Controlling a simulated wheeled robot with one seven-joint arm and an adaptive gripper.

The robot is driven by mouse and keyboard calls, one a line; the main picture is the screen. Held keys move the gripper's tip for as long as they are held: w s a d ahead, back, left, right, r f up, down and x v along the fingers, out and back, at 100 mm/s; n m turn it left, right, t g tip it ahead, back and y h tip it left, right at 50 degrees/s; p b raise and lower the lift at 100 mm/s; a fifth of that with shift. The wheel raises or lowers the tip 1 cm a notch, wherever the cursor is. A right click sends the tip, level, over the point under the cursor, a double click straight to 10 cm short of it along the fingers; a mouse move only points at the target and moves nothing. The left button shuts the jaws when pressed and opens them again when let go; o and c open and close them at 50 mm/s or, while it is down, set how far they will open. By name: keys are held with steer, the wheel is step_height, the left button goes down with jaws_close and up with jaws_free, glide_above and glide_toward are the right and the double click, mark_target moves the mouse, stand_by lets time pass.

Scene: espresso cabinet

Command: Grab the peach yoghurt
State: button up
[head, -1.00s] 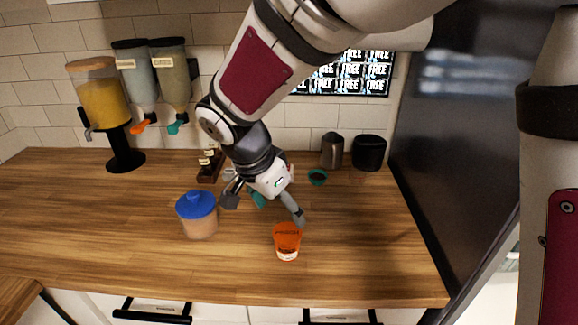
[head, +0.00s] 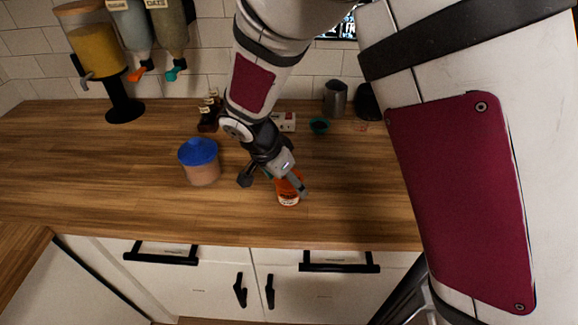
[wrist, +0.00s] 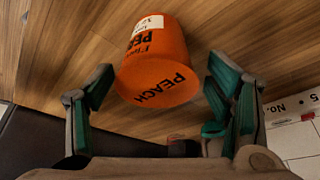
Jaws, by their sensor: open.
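The peach yoghurt (head: 288,191) is a small orange tub with a white lower part, standing on the wooden counter near its front edge. In the wrist view the tub (wrist: 160,65) shows its orange lid marked PEACH. My gripper (head: 274,185) is open at the tub, and its arm hides part of it in the head view. In the wrist view the open fingers (wrist: 160,95) lie to the left and right of the tub, with gaps on both sides. The tub sits between and slightly beyond the fingertips.
A jar with a blue lid (head: 199,163) stands left of my gripper. Small bottles (head: 209,113), a teal-rimmed cup (head: 319,125) and a metal pitcher (head: 335,98) stand behind. Dispensers (head: 100,50) are at the back left. The counter left of the jar is clear.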

steer(key=shift+d+x, duration=0.2)
steer(key=shift+x, duration=1.55)
steer(key=c, duration=1.3)
steer(key=shift+r, duration=0.15)
